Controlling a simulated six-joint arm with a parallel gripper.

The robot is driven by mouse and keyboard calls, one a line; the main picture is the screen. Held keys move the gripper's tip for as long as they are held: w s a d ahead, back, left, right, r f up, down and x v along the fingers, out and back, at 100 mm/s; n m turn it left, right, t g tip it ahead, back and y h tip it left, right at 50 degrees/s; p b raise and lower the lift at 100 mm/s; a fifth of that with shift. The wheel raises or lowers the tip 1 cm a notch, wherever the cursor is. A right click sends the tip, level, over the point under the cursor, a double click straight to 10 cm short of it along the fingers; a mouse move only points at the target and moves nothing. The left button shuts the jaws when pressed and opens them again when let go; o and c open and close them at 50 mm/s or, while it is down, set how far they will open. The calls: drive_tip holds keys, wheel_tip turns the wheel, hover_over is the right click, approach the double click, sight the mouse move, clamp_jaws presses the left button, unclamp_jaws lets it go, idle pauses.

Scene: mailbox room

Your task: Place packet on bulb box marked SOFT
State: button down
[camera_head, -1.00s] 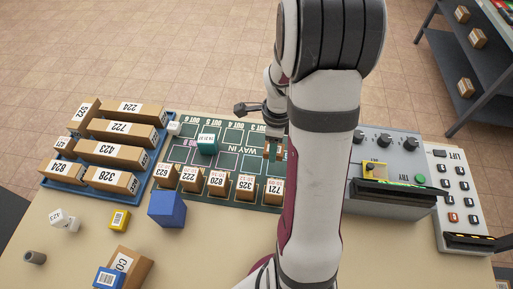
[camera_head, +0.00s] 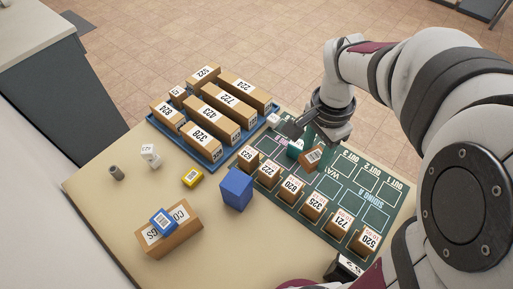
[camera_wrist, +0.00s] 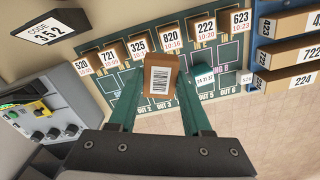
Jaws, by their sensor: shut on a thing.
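A small brown packet with a white barcode label (camera_head: 313,156) is between the teal fingers of my gripper (camera_head: 308,146), over the green board. In the wrist view the packet (camera_wrist: 160,78) sits between the two fingertips of my gripper (camera_wrist: 161,72). My gripper is shut on it. I can read no SOFT mark in any view, so I cannot tell which box is the bulb box.
The green board (camera_head: 362,190) holds a row of numbered brown blocks and a teal block (camera_head: 295,149) close by the gripper. A blue tray (camera_head: 218,158) holds brown boxes. A blue cube (camera_head: 237,188), yellow block (camera_head: 192,177) and lettered brown box (camera_head: 178,238) stand nearby.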

drive_tip(key=a+r+n, duration=0.2)
drive_tip(key=a+n, duration=0.2)
drive_tip(key=a, duration=0.2)
hover_over(236, 181)
drive_tip(key=f, duration=0.6)
drive_tip(key=shift+d, duration=0.25)
drive_tip(key=shift+a+f, duration=0.15)
drive_tip(key=shift+f, duration=1)
drive_tip(key=shift+a+f, duration=0.15)
drive_tip(key=shift+f, duration=0.95)
drive_tip(key=shift+f, duration=0.1)
drive_tip(key=shift+c, duration=1.7)
unclamp_jaws()
